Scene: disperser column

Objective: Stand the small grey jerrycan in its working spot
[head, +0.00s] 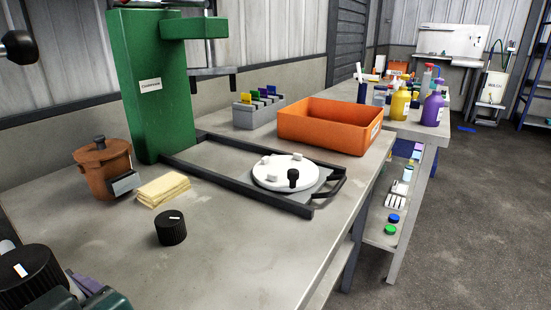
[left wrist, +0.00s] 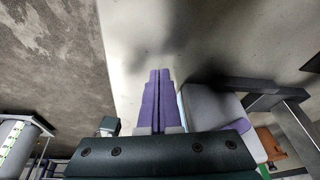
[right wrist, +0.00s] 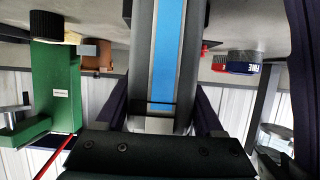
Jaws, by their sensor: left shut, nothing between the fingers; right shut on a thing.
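A grey body with a blue stripe, which I take for the small grey jerrycan (right wrist: 196,55), fills the middle of the right wrist view. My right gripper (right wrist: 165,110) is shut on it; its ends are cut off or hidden. My right gripper does not show in the head view. My left gripper (head: 84,284) is low at the left of the head view, shut and empty; its purple fingers (left wrist: 157,95) meet in the left wrist view. A grey block (left wrist: 212,108) is close beside them. The green column (head: 155,85) stands behind a white disc (head: 270,180) within a black frame.
A copper pot (head: 103,170), folded yellow cloths (head: 163,190) and a black knob (head: 171,228) stand on the bench (head: 240,245). An orange tray (head: 325,128) and a grey rack (head: 258,115) are behind. The front middle of the bench is clear.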

